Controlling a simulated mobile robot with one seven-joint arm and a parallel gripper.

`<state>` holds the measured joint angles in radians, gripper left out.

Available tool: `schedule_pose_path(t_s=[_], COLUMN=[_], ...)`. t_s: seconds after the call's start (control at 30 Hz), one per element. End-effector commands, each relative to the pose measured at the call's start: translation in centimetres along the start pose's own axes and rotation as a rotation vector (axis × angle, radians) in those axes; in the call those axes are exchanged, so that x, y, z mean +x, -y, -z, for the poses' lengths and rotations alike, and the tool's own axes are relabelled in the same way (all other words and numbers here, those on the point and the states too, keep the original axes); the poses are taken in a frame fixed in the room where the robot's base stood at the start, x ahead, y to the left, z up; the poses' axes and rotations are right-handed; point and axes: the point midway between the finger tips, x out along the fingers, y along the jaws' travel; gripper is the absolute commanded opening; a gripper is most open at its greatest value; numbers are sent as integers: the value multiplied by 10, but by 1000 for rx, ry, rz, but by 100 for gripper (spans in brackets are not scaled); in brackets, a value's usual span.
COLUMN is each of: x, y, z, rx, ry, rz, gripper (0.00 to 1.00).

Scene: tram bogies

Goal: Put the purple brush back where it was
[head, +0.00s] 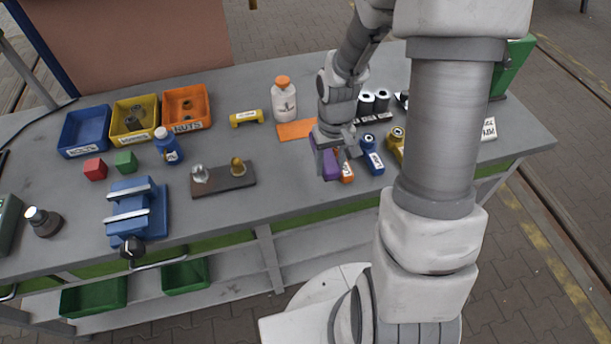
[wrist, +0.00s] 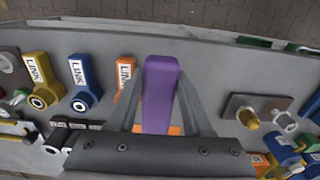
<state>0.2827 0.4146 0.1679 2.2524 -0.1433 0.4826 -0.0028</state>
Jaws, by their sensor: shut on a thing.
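The purple brush (head: 330,166) is held between the fingers of my gripper (head: 336,148), above the right part of the bench. In the wrist view the purple brush (wrist: 160,90) stretches between the two fingers of my gripper (wrist: 158,105), which is shut on it. Its bristles cannot be made out. An orange link piece (head: 347,173) lies just right of the brush, partly hidden by my gripper. An orange mat (head: 297,130) lies flat behind and left of my gripper. Whether the brush touches the bench is unclear.
A blue link piece (head: 371,155) and a yellow one (head: 395,147) lie to the right. A white bottle (head: 284,102) stands behind the mat. A brown board (head: 222,180) with two fittings lies left. Bare grey bench (head: 285,190) lies between the board and my gripper.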

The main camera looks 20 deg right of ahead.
Motion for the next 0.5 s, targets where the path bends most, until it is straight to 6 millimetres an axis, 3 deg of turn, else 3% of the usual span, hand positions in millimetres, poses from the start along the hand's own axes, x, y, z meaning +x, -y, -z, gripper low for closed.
schedule_pose_path(t_s=[0.2,0.5], x=[26,45], y=[38,49], z=[22,29], rx=[-4,0], ry=[1,2], rz=[0,-1], gripper=[0,0])
